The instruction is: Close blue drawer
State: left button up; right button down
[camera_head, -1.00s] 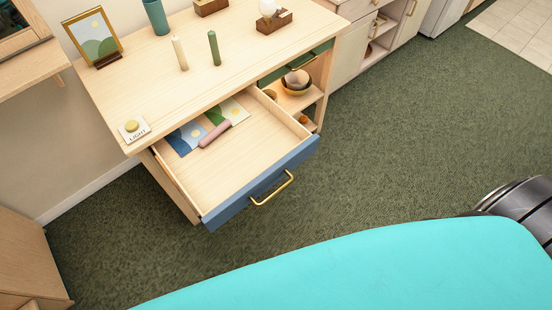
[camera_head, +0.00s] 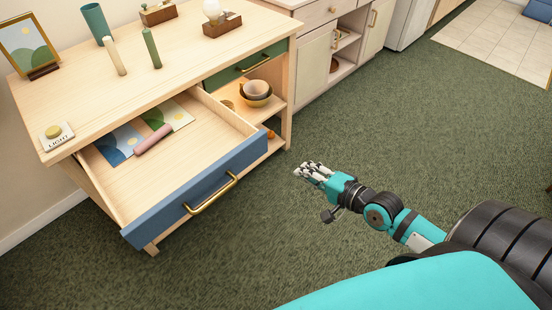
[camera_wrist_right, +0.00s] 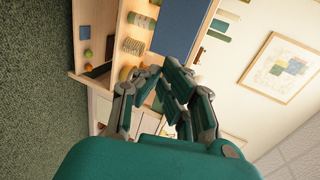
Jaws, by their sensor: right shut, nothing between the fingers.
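The blue drawer (camera_head: 245,164) is pulled well out of the wooden cabinet, so its inside shows. Its front has a gold bar handle (camera_head: 212,194). A pink cylinder (camera_head: 154,139) and flat picture cards lie inside towards the back. A blue panel, apparently the drawer front (camera_wrist_right: 176,28), shows at the top of the right wrist view. My right gripper (camera_head: 304,170) is shut and empty, in front of and to the right of the drawer, apart from it. Its fingers also show in the right wrist view (camera_wrist_right: 162,78). My left gripper is not in view.
The cabinet top (camera_head: 190,60) bears a picture frame (camera_head: 30,45), two candles, a teal cup and a light button (camera_head: 57,136). A green drawer (camera_head: 245,66) above a shelf with bowls (camera_head: 256,90) looks shut. Open green carpet (camera_head: 400,120) lies to the right.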

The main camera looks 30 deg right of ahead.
aim_at(261, 149)
jog(key=x, duration=0.8)
jog(key=r+x, duration=0.1)
jog(key=x, duration=0.4)
jog(key=shift+w+r, duration=0.1)
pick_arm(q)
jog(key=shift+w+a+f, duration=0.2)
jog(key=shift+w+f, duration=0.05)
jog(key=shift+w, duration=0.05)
pick_arm(e)
jog(key=shift+w+a, duration=0.2)
jog(key=shift+w, duration=0.3)
jog(key=shift+w, duration=0.1)
